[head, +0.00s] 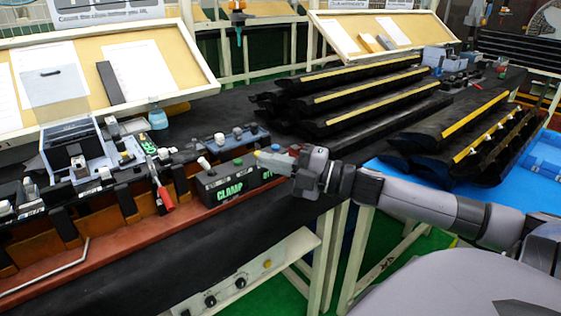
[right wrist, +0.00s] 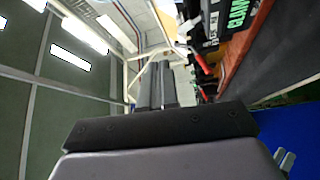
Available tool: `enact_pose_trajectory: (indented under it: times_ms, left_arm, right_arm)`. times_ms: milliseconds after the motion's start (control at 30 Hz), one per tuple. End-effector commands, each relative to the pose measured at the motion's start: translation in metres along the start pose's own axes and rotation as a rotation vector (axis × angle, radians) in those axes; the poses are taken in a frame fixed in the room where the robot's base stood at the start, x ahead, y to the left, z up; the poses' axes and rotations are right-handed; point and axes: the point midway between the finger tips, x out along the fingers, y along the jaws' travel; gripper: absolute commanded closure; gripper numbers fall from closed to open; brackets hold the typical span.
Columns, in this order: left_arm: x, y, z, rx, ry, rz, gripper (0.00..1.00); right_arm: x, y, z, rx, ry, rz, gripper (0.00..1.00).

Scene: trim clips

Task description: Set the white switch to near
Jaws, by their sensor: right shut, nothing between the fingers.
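A black box labelled "CLAMP" (head: 226,183) stands at the front edge of the dark bench. A white switch lever (head: 204,163) stands up from its top at the left end; which way it leans is too small to tell. In the right wrist view the shut fingers (right wrist: 157,85) point away, with the clamp box (right wrist: 238,25) at the upper right. My left gripper is not in view.
A second box with green lettering (head: 268,174) sits to the right of the clamp box, partly behind my gripper. A red-handled tool (head: 163,196) is to the left. A bottle (head: 157,114) stands behind. Long black trim strips (head: 350,92) lie further back.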

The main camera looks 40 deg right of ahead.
Motion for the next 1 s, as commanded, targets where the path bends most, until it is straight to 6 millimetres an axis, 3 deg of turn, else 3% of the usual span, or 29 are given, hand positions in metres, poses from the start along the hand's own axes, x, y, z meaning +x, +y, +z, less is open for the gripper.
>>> enact_pose_trajectory:
  times_ms: [333,1000]
  left_arm:
    - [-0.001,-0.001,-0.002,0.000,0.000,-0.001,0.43]
    - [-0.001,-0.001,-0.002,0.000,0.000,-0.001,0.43]
  right_arm:
    - [-0.016,0.006,-0.002,0.001,0.000,0.000,1.00]
    - [-0.018,0.006,-0.002,0.001,-0.001,0.000,1.00]
